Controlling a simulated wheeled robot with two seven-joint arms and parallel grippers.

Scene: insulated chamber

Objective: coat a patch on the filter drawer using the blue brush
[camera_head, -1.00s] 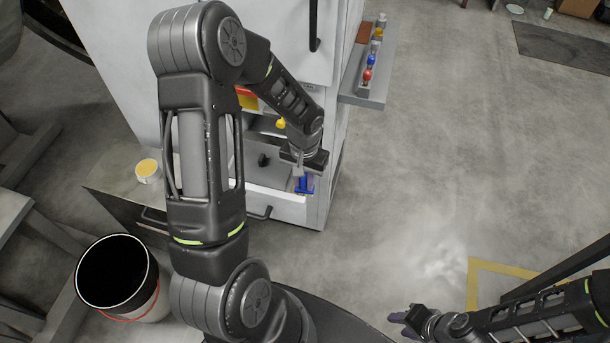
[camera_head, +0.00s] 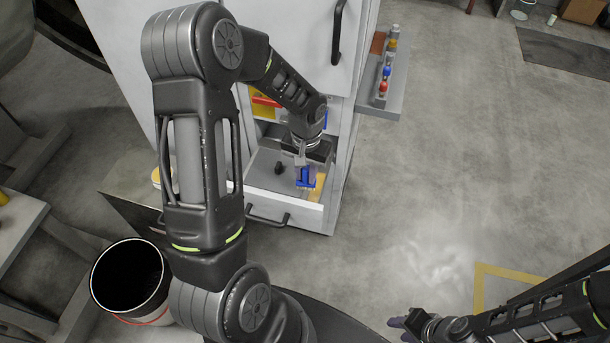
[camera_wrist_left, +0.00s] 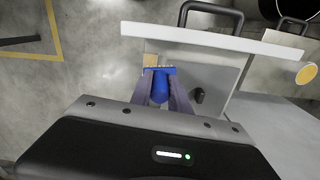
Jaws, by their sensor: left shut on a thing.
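The filter drawer (camera_head: 292,210) is pulled out of the white cabinet, with a grey interior; its white front panel and handle also show in the wrist view (camera_wrist_left: 225,40). My left gripper (camera_head: 304,174) is over the drawer's right part, shut on the blue brush (camera_head: 306,181). In the wrist view the brush (camera_wrist_left: 160,88) sits between the two fingers, bristles toward the drawer front. A tan-yellow patch (camera_wrist_left: 150,61) lies right at the bristles; whether they touch it is unclear. My right gripper (camera_head: 402,321) is low at the right, away from the drawer; its jaw opening is unclear.
A dark knob (camera_wrist_left: 199,95) stands inside the drawer. A side shelf (camera_head: 393,95) on the cabinet holds small coloured bottles. A black bucket (camera_head: 130,275) stands at lower left. A yellow-topped pot (camera_wrist_left: 306,74) stands beside the drawer.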

